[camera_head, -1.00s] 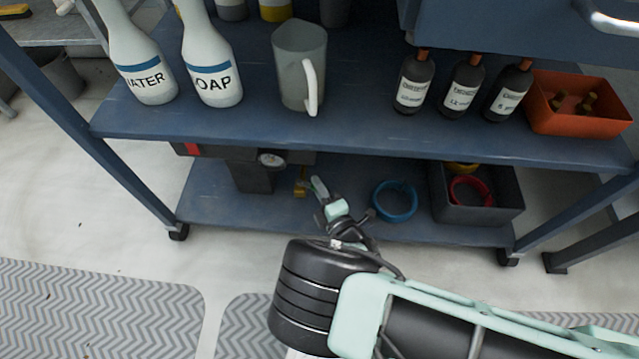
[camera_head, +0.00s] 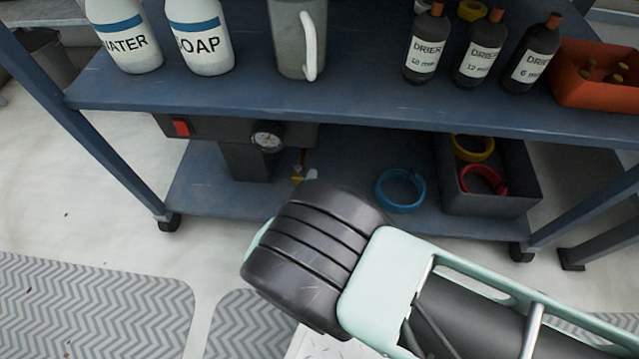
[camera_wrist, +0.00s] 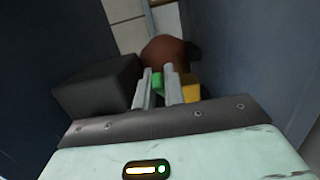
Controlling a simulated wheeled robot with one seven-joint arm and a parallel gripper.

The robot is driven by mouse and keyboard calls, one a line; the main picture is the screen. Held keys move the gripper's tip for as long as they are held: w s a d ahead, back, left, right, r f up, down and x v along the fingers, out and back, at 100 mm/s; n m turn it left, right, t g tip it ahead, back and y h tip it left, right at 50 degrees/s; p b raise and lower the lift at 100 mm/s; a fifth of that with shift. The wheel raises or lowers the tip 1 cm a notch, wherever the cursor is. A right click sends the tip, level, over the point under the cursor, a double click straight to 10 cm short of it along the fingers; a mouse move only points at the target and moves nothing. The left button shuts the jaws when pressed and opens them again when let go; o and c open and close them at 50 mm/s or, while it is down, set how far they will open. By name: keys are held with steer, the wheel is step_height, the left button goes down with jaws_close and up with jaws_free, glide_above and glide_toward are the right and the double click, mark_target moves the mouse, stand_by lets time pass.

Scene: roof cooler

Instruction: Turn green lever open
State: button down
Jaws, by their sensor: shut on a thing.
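In the wrist view, the fingers of my gripper (camera_wrist: 158,74) are shut on the green lever (camera_wrist: 157,83); only a small green patch of it shows between them. A yellow piece (camera_wrist: 191,88) sits just right of the right finger. In the head view, my arm hides the gripper and the green lever. A small yellow fitting (camera_head: 298,171) shows just above my arm on the lower shelf, beside the dark vacuum pump (camera_head: 245,158) with its round gauge (camera_head: 267,138).
The upper shelf (camera_head: 350,95) overhangs the lower shelf (camera_head: 345,165). A blue ring (camera_head: 401,205) and a dark bin (camera_head: 520,193) lie to the right. In the wrist view, a dark block (camera_wrist: 95,85) stands close left, and a brown round thing (camera_wrist: 165,52) lies beyond the fingers.

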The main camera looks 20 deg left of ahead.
steer(key=shift+s+a+m+h+b, duration=0.45)
steer(key=shift+s+m+h+b, duration=0.2)
steer(key=shift+h, duration=0.25)
steer(key=c, duration=1.5)
jaws_free()
steer(key=shift+w+h, duration=0.15)
steer(key=shift+h, duration=0.15)
steer(key=shift+s, duration=0.35)
steer(key=s+p, duration=0.2)
steer(key=s, duration=0.3)
steer(key=s+p, duration=0.2)
steer(key=s, duration=0.4)
steer(key=s+p, duration=0.2)
steer(key=s, duration=0.3)
steer(key=shift+s+d, duration=0.25)
steer(key=shift+s, duration=0.15)
